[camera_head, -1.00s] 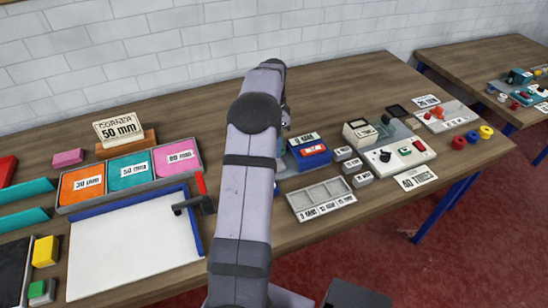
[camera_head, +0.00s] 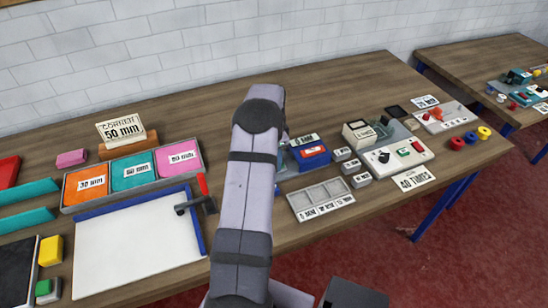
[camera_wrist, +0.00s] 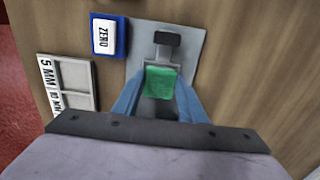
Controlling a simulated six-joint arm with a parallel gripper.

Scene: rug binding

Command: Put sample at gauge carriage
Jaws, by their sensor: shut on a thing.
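A small green sample (camera_wrist: 161,82) sits between the two blue fingers of my gripper (camera_wrist: 156,92) in the wrist view. My gripper is shut on it. The sample is over the gauge's grey base plate (camera_wrist: 197,42), in line with the dark-topped post of the gauge (camera_wrist: 167,39). The part that I take for the gauge carriage lies under and around the sample and is partly hidden. I cannot tell whether the sample touches it. In the head view my arm hides the gripper, the sample and most of the gauge.
A blue block with a white ZERO button (camera_wrist: 104,37) stands beside the gauge. A grey compartment tray (camera_wrist: 69,80) labelled in millimetres lies farther left in the wrist view. In the head view, a white cutting board (camera_head: 135,245) and a swatch tray (camera_head: 187,143) lie left of my arm.

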